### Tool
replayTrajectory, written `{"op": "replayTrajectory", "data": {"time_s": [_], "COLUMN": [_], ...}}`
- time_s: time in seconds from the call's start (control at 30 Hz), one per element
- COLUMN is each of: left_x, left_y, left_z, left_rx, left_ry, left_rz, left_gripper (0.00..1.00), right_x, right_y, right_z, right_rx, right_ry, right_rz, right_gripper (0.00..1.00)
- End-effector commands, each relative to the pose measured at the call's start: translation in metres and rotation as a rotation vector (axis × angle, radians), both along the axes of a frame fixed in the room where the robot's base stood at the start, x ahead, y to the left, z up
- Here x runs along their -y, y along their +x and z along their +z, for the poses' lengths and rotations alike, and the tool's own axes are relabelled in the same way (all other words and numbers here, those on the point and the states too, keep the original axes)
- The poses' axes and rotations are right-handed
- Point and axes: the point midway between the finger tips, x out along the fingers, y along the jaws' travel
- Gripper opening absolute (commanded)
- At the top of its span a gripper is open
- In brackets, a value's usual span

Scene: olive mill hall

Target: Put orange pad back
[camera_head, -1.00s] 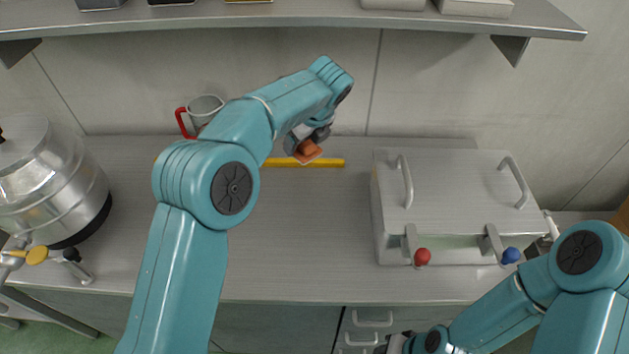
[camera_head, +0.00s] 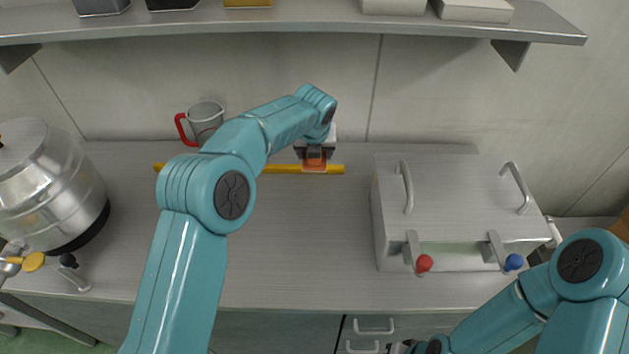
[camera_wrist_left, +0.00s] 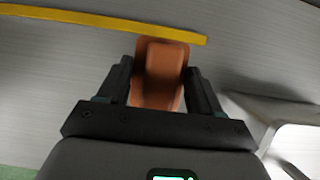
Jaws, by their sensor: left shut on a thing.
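The orange pad (camera_head: 315,160) is in my left gripper (camera_head: 315,154), near the yellow strip at the back of the counter. In the left wrist view the pad (camera_wrist_left: 160,72) sits between the two dark fingers of my left gripper (camera_wrist_left: 160,82), which are shut on it. I cannot tell whether the pad touches the counter. My right arm is at the lower right of the head view; its gripper is mostly out of the picture and its fingers do not show.
A yellow strip (camera_head: 280,169) lies along the counter (camera_head: 300,235). A measuring cup with a red handle (camera_head: 206,117) stands behind my left arm. A metal vessel (camera_head: 45,185) is at the left, a lidded metal box (camera_head: 450,200) at the right. A shelf (camera_head: 300,32) hangs above.

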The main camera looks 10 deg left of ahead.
Motion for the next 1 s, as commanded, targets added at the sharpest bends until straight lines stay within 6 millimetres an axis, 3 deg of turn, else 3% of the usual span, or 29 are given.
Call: {"op": "replayTrajectory", "data": {"time_s": [0.1, 0.2, 0.47, 0.63, 1.0], "left_x": [0.000, 0.000, 0.000, -0.001, 0.000], "left_y": [-0.001, 0.000, 0.000, 0.000, 0.000], "left_z": [-0.033, -0.052, -0.076, -0.103, -0.111], "left_rx": [-0.005, -0.003, -0.002, -0.003, 0.000], "left_ry": [0.002, 0.000, 0.001, 0.001, -0.001], "left_rz": [-0.001, 0.000, 0.001, 0.002, 0.002], "left_gripper": [0.32, 0.32, 0.32, 0.32, 0.32], "right_x": [0.000, 0.000, 0.000, 0.000, 0.000], "right_y": [0.000, 0.000, 0.000, 0.000, 0.000], "right_z": [0.004, 0.006, 0.009, 0.013, 0.010], "right_rx": [0.000, 0.000, 0.000, 0.000, 0.000], "right_ry": [0.000, 0.000, 0.000, 0.000, 0.000], "right_rz": [0.000, 0.000, 0.000, 0.000, 0.000], "right_gripper": [0.32, 0.32, 0.32, 0.32, 0.32]}}
